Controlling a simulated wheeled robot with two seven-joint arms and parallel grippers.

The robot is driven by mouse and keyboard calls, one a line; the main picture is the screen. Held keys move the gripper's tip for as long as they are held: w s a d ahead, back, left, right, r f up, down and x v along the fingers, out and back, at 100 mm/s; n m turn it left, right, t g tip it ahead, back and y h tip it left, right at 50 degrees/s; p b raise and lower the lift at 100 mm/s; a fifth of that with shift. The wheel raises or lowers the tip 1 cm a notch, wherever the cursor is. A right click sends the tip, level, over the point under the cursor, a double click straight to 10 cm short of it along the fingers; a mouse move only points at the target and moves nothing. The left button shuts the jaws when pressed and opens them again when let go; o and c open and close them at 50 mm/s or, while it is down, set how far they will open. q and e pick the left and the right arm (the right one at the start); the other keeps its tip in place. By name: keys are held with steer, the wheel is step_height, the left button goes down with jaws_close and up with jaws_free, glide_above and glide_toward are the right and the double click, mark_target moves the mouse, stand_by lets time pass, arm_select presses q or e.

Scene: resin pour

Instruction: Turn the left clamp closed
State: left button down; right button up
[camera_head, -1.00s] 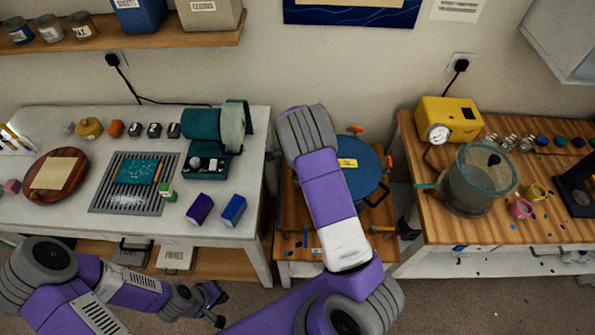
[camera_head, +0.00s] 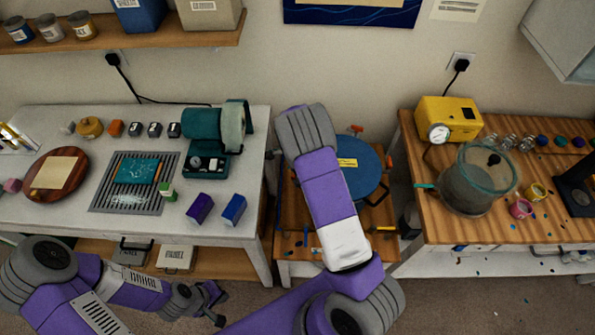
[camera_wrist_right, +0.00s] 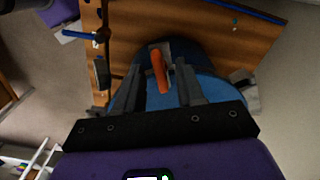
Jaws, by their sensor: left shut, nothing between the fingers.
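A round blue lid (camera_head: 368,180) sits on a small wooden table, partly covered by my right arm. Orange clamp handles show at its back (camera_head: 356,129) and right side (camera_head: 389,160). The lid's left side, where the left clamp would be, is hidden by the arm in the head view. In the right wrist view, an orange clamp handle (camera_wrist_right: 159,72) stands between the fingers of my right gripper (camera_wrist_right: 163,80), with the blue lid (camera_wrist_right: 208,92) behind it. Those fingers look apart, with gaps beside the handle. My left gripper (camera_head: 219,305) is shut and empty, low at left, far from the lid.
A white bench (camera_head: 120,222) with a grate, a teal machine and small blocks stands left. A wooden bench (camera_head: 430,225) at right carries a yellow pump (camera_head: 449,120) and a clear chamber (camera_head: 478,182). The small table (camera_head: 300,250) stands between them, with narrow gaps.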

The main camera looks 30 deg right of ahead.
step_height(320, 180, up, 8)
steer(key=shift+f, duration=0.2)
stand_by(0.6)
